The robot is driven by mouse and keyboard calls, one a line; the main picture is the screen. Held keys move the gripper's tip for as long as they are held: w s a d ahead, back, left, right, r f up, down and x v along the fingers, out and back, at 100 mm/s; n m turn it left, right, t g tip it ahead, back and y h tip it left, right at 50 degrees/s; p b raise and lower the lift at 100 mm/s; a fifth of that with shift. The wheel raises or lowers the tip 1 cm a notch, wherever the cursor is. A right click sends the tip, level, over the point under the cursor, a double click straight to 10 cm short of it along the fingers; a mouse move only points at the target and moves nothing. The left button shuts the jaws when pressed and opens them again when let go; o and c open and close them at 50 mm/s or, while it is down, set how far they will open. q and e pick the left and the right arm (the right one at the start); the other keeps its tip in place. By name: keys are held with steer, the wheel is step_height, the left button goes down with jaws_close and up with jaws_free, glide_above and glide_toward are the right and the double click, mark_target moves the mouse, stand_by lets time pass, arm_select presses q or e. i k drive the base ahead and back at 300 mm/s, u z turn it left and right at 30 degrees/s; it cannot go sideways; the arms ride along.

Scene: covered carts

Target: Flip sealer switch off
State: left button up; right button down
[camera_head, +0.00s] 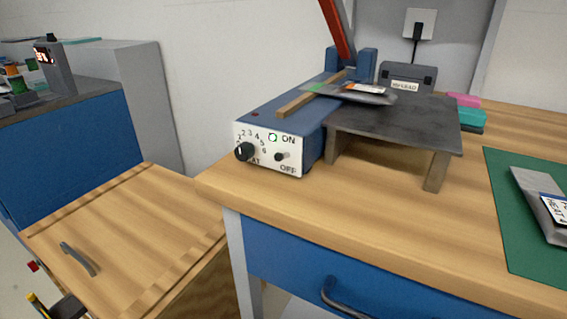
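The sealer (262,112) is a long blue box on the wooden bench, with a white front panel facing me. A small black switch (280,156) sits on the right of the panel, between the printed ON above and OFF below. It is too small to tell which way it is set. The sealer's red arm (338,30) stands raised at the back.
A dark metal stand (395,125) adjoins the sealer's right side, with a silver pouch (362,94) lying across both. A green mat (515,210) lies farther right. A lower wooden cover with a handle (78,258) is at left. The bench in front of the panel is clear.

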mark_target(278, 157)
steer(key=u, duration=1.6)
steer(key=k, duration=1.15)
steer(key=z, duration=1.2)
steer(key=i, duration=0.5)
steer(key=z, duration=0.1)
